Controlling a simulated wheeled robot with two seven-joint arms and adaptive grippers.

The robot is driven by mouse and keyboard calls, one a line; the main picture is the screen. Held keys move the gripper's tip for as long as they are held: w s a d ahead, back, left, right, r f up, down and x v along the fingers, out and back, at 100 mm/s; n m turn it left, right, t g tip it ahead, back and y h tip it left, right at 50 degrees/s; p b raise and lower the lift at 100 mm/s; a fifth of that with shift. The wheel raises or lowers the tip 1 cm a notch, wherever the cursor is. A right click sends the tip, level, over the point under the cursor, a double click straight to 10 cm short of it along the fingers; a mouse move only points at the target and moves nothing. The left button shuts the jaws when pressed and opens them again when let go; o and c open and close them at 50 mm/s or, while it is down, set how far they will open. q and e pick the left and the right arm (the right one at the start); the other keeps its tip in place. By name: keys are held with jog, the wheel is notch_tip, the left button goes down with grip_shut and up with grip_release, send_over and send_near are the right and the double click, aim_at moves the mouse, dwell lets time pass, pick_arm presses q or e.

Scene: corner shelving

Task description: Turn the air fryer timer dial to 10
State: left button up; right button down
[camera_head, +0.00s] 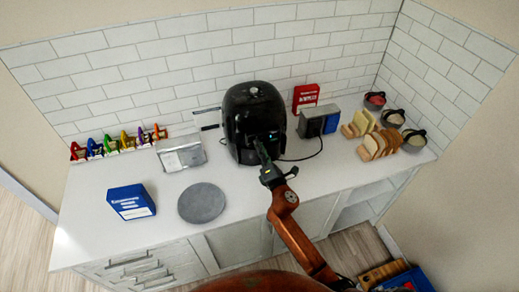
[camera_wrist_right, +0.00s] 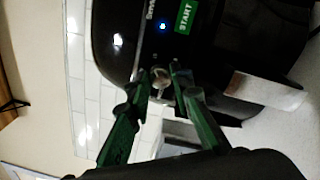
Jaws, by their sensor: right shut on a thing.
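The black air fryer (camera_head: 252,108) stands on the white counter against the tiled back wall. My right gripper (camera_head: 260,146) reaches its front from below. In the right wrist view, the fryer's dark front (camera_wrist_right: 115,38) shows a green START label (camera_wrist_right: 185,17) and a lit blue light (camera_wrist_right: 162,26). A small silver dial (camera_wrist_right: 160,84) sits between the green fingers of my right gripper (camera_wrist_right: 164,76), which is shut on it. The fingers partly cover the dial, and its markings are too small to read. A round silver knob (camera_head: 254,91) is on the fryer's top. My left gripper is not in view.
Left of the fryer are a metal box (camera_head: 181,155), a blue box (camera_head: 131,202) and a grey round plate (camera_head: 201,203). A toaster (camera_head: 315,121), a red box (camera_head: 306,97) and sliced bread (camera_head: 377,146) stand to the right. The front right counter is clear.

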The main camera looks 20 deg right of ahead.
jog(key=shift+m, duration=0.9)
jog(key=c, duration=1.7)
grip_release()
jog(key=s, duration=1.2)
jog(key=shift+d+f, duration=0.35)
